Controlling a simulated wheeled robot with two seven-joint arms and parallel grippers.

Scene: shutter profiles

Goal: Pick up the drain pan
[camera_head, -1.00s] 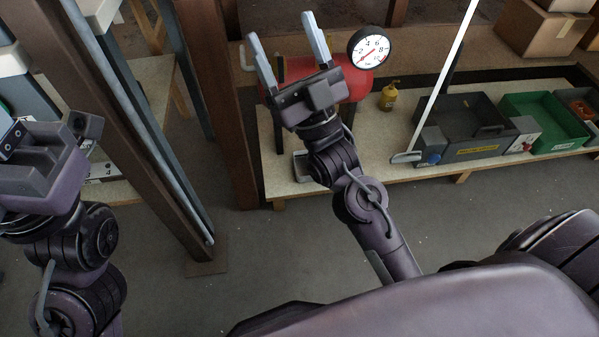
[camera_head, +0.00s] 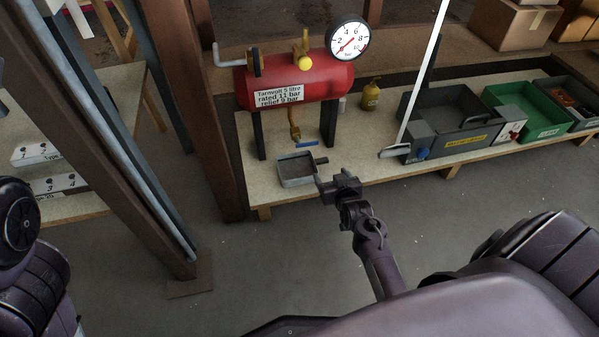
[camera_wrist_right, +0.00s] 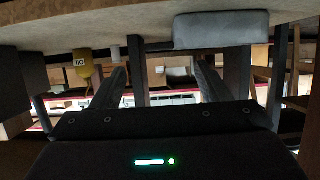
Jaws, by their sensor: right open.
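The drain pan (camera_head: 296,172) is a small grey open tray with a dark inside. It rests near the front edge of the bench, below the red tank. My right gripper (camera_head: 330,180) is open and empty just to the right of the pan, by its near right corner; whether they touch is unclear. In the right wrist view the pan (camera_wrist_right: 221,29) shows at the top, apparently upside down, above the right-hand finger. The fingers of my right gripper (camera_wrist_right: 160,72) are spread with nothing held between them. My left gripper is out of view; only left arm links show.
The red tank (camera_head: 295,82) stands on dark legs, with a brass drain pipe and blue-handled valve (camera_head: 305,143) above the pan. A yellow oil can (camera_head: 371,96), grey toolbox (camera_head: 455,117) and green bin (camera_head: 525,108) stand to the right. A brown post (camera_head: 208,130) rises left.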

